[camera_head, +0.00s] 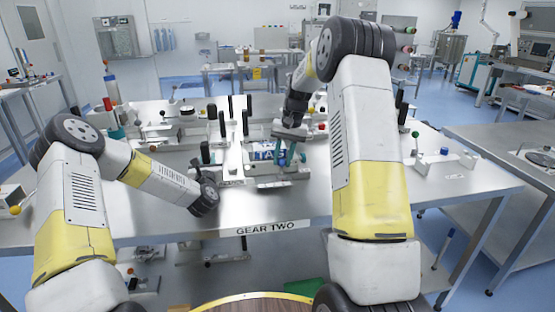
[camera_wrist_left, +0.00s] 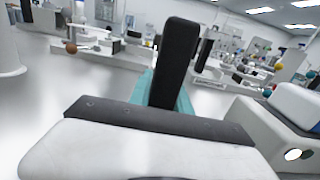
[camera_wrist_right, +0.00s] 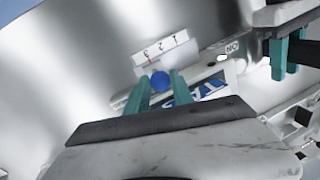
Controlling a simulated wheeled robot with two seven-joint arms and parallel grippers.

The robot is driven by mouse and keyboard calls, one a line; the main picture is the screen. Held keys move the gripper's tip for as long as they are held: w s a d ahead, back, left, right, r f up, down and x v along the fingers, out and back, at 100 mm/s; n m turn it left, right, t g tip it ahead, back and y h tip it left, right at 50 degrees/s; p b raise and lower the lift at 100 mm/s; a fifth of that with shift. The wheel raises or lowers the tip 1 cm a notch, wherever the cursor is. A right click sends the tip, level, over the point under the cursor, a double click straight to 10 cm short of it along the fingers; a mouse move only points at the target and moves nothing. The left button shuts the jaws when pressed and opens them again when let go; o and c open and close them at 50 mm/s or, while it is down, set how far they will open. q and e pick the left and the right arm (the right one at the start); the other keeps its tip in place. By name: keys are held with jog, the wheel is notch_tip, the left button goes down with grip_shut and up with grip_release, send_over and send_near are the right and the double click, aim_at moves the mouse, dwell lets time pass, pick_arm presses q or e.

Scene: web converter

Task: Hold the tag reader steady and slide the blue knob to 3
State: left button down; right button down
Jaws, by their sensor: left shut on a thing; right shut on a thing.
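The tag reader (camera_head: 262,168) sits on the steel table in the head view, with its blue-lettered plate (camera_wrist_right: 212,88) in the right wrist view. The blue knob (camera_wrist_right: 160,81) is below a white 1-2-3 scale (camera_wrist_right: 160,50), with a red mark near the 3. My right gripper (camera_head: 286,152) is shut on the knob, one teal finger on each side (camera_wrist_right: 157,90). My left gripper (camera_wrist_left: 168,90) is shut on a black upright handle (camera_wrist_left: 177,55); its teal fingers also show in the right wrist view (camera_wrist_right: 287,52).
The table's front edge carries a GEAR TWO label (camera_head: 265,229). Several black posts and small fixtures stand on the table behind the reader. A small fixture with a green ball lever (camera_head: 415,135) stands at the right. Bare steel lies in front of the reader.

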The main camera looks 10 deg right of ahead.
pick_arm(q)
jog(key=shift+s+a+f, duration=0.15)
jog(key=shift+s+f, duration=0.05)
jog(key=shift+f, duration=0.55)
pick_arm(e)
jog(key=shift+w+d+r, duration=0.1)
jog(key=shift+d, duration=0.3)
jog(key=c, duration=1.1)
grip_release()
jog(key=shift+a, duration=0.1)
notch_tip(320, 180, up, 12)
jog(key=d, duration=0.2)
jog(key=shift+s+d, duration=0.2)
jog(key=shift+s, duration=0.15)
pick_arm(q)
jog(key=shift+r, duration=0.3)
jog(key=c, duration=1.1)
grip_release()
jog(key=shift+r, duration=0.15)
jog(key=shift+w, duration=0.1)
